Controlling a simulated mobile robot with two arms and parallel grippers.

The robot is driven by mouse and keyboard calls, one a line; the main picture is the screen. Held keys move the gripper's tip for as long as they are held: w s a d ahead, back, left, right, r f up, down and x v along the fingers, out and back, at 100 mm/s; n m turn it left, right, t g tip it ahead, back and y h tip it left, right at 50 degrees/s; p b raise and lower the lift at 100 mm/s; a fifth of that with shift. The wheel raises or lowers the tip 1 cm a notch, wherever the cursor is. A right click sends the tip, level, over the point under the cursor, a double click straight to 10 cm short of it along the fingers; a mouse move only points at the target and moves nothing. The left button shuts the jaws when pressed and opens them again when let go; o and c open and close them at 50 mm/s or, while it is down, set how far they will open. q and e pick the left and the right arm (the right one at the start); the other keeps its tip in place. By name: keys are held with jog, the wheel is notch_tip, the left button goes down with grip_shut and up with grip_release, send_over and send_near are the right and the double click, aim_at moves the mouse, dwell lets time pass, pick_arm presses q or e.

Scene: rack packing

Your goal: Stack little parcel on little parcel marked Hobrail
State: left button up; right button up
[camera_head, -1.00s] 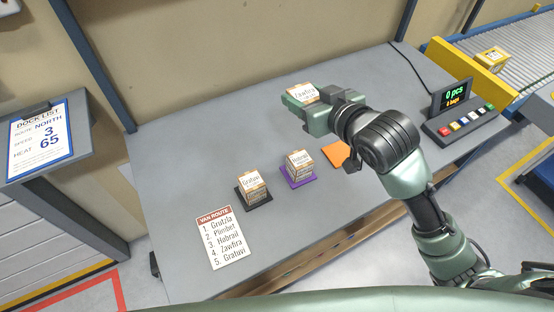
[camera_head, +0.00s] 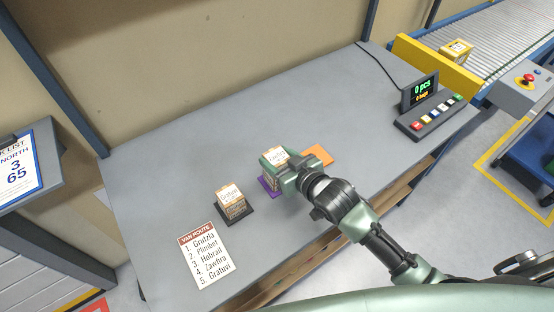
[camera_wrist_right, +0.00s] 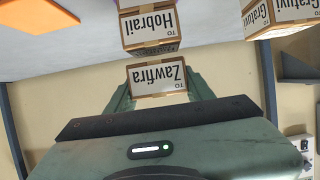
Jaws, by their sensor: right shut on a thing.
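My right gripper (camera_head: 288,168) is shut on the little parcel marked Zawfira (camera_head: 275,155), a brown and white box. In the head view it is over the purple mat (camera_head: 268,187). In the right wrist view the Zawfira parcel (camera_wrist_right: 158,78) sits between the fingers, label upside down. Just beyond it is the parcel marked Hobrail (camera_wrist_right: 150,27); a narrow gap shows between them there. In the head view the Hobrail parcel is mostly hidden behind the held parcel and gripper, so I cannot tell whether they touch. My left gripper is not in view.
The parcel marked Gratuvi (camera_head: 230,196) stands on a black mat (camera_head: 237,214) to the left. An orange mat (camera_head: 318,155) lies bare at right. A van route list (camera_head: 206,256) lies in front. A button console (camera_head: 432,118) stands at the right end. The table's back is clear.

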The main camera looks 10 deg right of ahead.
jog(key=shift+f, duration=0.8)
jog(key=o, duration=1.4)
jog(key=shift+r, duration=0.15)
jog(key=shift+s+r, duration=0.1)
jog(key=shift+s, duration=0.1)
jog(key=b+v, duration=0.1)
jog(key=v, duration=1)
jog(key=shift+s+d, duration=0.2)
jog(key=shift+s, duration=0.05)
jog(key=shift+r, duration=0.1)
